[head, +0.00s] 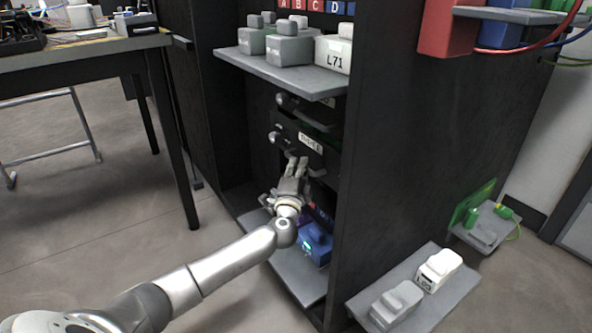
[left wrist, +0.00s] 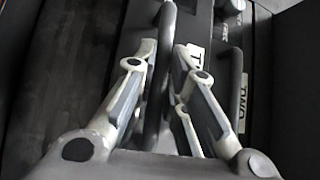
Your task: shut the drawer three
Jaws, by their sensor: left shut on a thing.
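Drawer three (head: 290,133) is in the dark cabinet, above the bottom shelf. Its white label (head: 311,143) is blurred in the head view. It stands out a little, with something green showing behind its front. In the left wrist view a label starting with "T" (left wrist: 196,62) is partly hidden by a finger. My left gripper (head: 297,163) is at the drawer front, just below the label. In the left wrist view its fingers are shut on the dark drawer handle (left wrist: 166,25). My right gripper is not in view.
The drawer above carries a "TWO" label (left wrist: 242,103). A grey shelf (head: 290,79) with several grey boxes juts out above. A blue device (head: 316,245) sits on the bottom shelf below my gripper. A table (head: 85,58) stands to the left, with open floor between.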

